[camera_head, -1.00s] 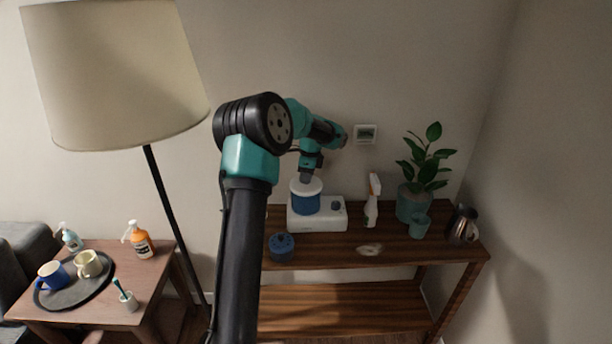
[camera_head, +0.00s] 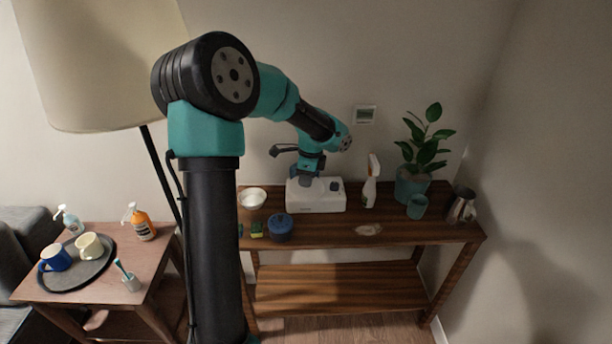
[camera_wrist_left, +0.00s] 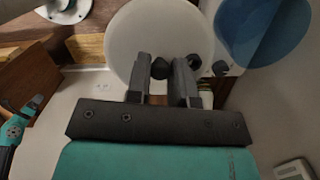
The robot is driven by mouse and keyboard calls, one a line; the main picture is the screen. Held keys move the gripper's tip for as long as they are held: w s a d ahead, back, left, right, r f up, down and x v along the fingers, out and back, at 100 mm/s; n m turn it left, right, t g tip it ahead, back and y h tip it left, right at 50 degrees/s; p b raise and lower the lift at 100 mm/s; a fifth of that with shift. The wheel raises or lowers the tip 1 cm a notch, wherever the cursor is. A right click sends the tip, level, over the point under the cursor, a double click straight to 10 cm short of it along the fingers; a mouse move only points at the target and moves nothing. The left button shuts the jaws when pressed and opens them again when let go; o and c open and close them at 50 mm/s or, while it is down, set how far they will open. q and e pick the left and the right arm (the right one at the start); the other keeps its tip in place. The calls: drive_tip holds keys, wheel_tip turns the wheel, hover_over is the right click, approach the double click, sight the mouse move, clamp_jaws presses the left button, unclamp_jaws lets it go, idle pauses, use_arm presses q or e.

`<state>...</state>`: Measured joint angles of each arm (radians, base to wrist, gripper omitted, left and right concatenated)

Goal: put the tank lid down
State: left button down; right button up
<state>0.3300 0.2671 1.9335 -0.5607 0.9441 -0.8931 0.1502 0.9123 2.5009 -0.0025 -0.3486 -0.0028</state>
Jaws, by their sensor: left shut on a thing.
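The tank lid (camera_wrist_left: 150,30) is a white round disc in the left wrist view. My left gripper (camera_wrist_left: 163,68) is shut on its small dark knob. In the head view my left gripper (camera_head: 304,178) is low over the white appliance base (camera_head: 317,196); I cannot make the lid out there against the white base and my arm. A blue round surface (camera_wrist_left: 275,28) shows beside the lid at the upper right of the left wrist view. My right gripper is in neither view.
On the wooden shelf (camera_head: 410,236) stand a white bowl (camera_head: 252,198), a dark blue jar (camera_head: 281,227), a spray bottle (camera_head: 371,185), a potted plant (camera_head: 413,183), a teal cup (camera_head: 417,207) and a metal jug (camera_head: 462,206). A pale patch (camera_head: 368,230) marks the open front right.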

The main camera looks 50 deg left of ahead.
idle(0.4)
use_arm(q)
drive_tip(key=s+d+f, duration=0.3)
drive_tip(key=d+f, duration=0.4)
drive_tip(key=f, duration=0.1)
drive_tip(key=s+d+f, duration=0.3)
drive_tip(key=d+f, duration=0.4)
drive_tip(key=d, duration=0.1)
drive_tip(key=shift+s+f, duration=0.25)
drive_tip(key=shift+f, duration=0.1)
drive_tip(key=w+a, duration=0.3)
drive_tip(key=w+a+f, duration=0.1)
drive_tip(key=w+a, duration=0.6)
drive_tip(key=w, duration=0.1)
drive_tip(key=shift+a+f, duration=0.2)
